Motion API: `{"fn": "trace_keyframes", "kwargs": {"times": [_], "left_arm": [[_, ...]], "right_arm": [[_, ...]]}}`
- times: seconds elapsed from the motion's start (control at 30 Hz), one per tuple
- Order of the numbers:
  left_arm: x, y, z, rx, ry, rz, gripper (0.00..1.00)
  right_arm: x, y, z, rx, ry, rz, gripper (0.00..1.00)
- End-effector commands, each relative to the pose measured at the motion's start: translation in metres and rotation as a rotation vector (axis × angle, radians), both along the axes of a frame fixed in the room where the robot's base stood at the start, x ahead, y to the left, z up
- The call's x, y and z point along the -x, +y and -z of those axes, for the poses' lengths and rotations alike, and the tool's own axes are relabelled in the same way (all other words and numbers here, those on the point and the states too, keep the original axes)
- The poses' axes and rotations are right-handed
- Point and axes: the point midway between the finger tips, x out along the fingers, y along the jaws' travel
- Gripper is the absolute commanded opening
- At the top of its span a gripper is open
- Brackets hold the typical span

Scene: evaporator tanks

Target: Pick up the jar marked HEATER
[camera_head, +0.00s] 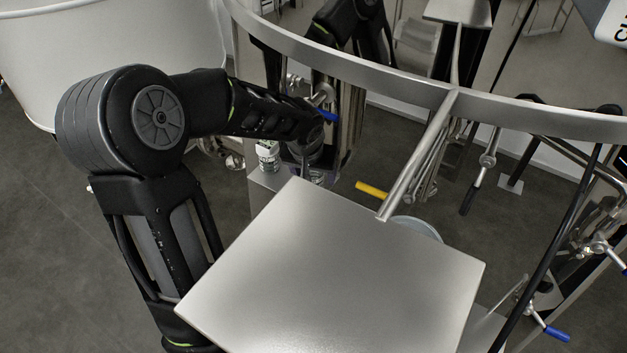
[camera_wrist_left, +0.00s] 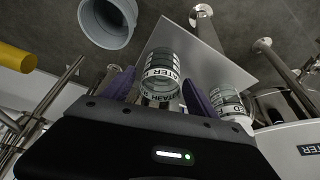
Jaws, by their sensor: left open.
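In the left wrist view a clear glass jar (camera_wrist_left: 160,72) with a dark band stands between the two purple-grey fingers of my left gripper (camera_wrist_left: 158,88). Its lettering is partly readable and ends in "TER". The fingers are open, one on each side of the jar. In the head view my left gripper (camera_head: 312,158) reaches down at the small stand, and the jar there is mostly hidden by it. A second jar (camera_wrist_left: 228,103) with a band stands to the right in the wrist view; it shows with a white top left of the gripper in the head view (camera_head: 268,155). My right gripper is out of view.
A bare metal plate (camera_head: 340,270) lies close to the gripper. A curved steel rail (camera_head: 400,88) passes above, with a sloping bar (camera_head: 418,165). A yellow handle (camera_head: 371,189) and a grey bucket (camera_wrist_left: 107,22) are nearby. Pipes and valves stand at the right.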

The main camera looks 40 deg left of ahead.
Motion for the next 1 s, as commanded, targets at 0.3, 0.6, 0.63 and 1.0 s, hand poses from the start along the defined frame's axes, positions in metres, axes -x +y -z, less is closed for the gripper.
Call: {"fn": "trace_keyframes", "kwargs": {"times": [0.3,0.6,0.63,1.0], "left_arm": [[-0.0054,0.0017,0.013,-0.001,-0.002,0.001,0.67],[-0.0051,0.0016,0.0129,-0.001,-0.001,0.001,0.67],[-0.0051,0.0016,0.0129,-0.001,-0.001,0.001,0.67],[-0.005,0.0016,0.013,-0.001,-0.001,0.001,0.45]], "right_arm": [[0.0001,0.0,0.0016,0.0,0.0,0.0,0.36],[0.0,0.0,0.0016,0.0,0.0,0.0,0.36],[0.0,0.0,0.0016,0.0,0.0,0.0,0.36],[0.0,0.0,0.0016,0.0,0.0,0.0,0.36]]}}
